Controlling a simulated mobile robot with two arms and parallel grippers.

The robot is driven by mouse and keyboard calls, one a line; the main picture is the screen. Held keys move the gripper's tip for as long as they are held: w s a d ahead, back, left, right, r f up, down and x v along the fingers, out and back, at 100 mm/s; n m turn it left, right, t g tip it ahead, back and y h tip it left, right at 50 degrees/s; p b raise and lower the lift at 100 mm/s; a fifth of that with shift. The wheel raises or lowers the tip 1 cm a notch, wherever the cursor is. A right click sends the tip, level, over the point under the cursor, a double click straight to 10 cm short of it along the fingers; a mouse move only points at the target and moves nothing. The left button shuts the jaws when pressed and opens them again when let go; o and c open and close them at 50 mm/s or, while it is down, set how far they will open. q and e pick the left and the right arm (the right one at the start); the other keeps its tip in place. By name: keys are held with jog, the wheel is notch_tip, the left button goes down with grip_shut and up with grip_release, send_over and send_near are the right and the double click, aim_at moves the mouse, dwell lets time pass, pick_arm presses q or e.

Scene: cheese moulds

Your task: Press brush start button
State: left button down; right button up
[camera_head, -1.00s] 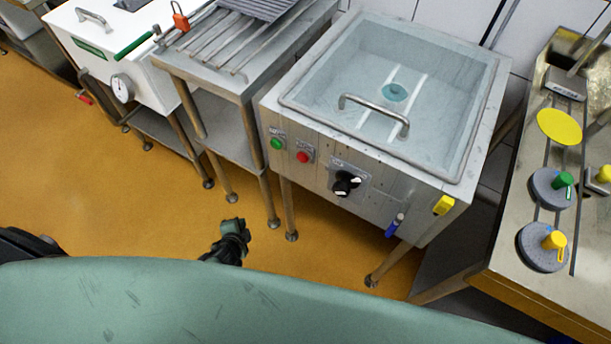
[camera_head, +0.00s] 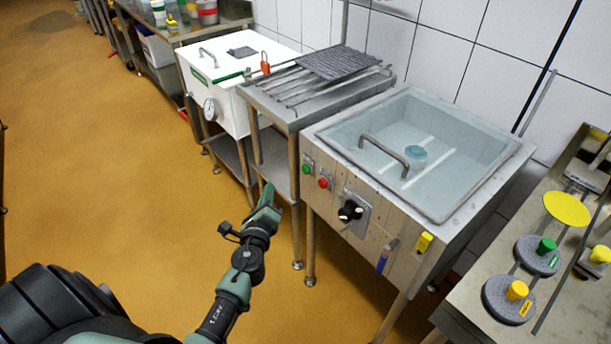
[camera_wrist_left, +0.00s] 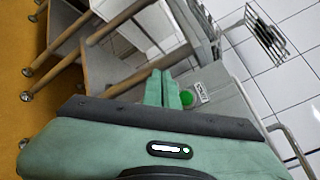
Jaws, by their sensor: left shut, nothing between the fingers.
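The brush machine (camera_head: 377,223) is a steel basin with a clear lid and a control panel on its front. A green button (camera_head: 306,169) sits at the panel's left, with a red button (camera_head: 324,182) to its right and a black knob (camera_head: 350,211) beyond. My left gripper (camera_head: 268,192) is shut and empty, to the left of the panel and apart from the green button. In the left wrist view the green button (camera_wrist_left: 187,98) shows just right of the shut fingertips (camera_wrist_left: 162,88), beside a small label. My right gripper is not in view.
A steel table with a rack (camera_head: 318,85) stands left of the machine, a white box (camera_head: 228,88) beyond it. A steel counter (camera_head: 470,312) with weights is at the right. The orange floor (camera_head: 120,170) at left is open.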

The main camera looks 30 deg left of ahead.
pick_arm(q)
jog(key=w+d, duration=0.3)
jog(key=w, duration=0.5)
jog(key=shift+d+b, duration=0.15)
jog(key=shift+b, duration=0.25)
jog(key=shift+w, duration=0.15)
dwell(1.8)
jog(key=shift+w+d+f, duration=0.1)
jog(key=shift+w+d, duration=0.1)
jog(key=shift+w, duration=0.15)
jog(key=shift+w+d+b, duration=0.2)
jog(key=shift+w+b, duration=0.1)
jog(key=shift+w, duration=0.15)
dwell(0.7)
jog(key=shift+s+a, duration=0.1)
jog(key=shift+s, duration=0.05)
jog(key=shift+s+a, duration=0.25)
jog(key=shift+s, duration=0.45)
jog(key=shift+s+a+p, duration=0.15)
jog(key=shift+s+a, duration=0.2)
jog(key=shift+s, duration=0.4)
jog(key=shift+s+a+p, duration=0.15)
jog(key=shift+s+a, duration=0.15)
jog(key=shift+s, duration=0.5)
jog(key=shift+s+a+p, duration=0.15)
jog(key=shift+s+a, duration=0.2)
jog(key=shift+s, duration=0.4)
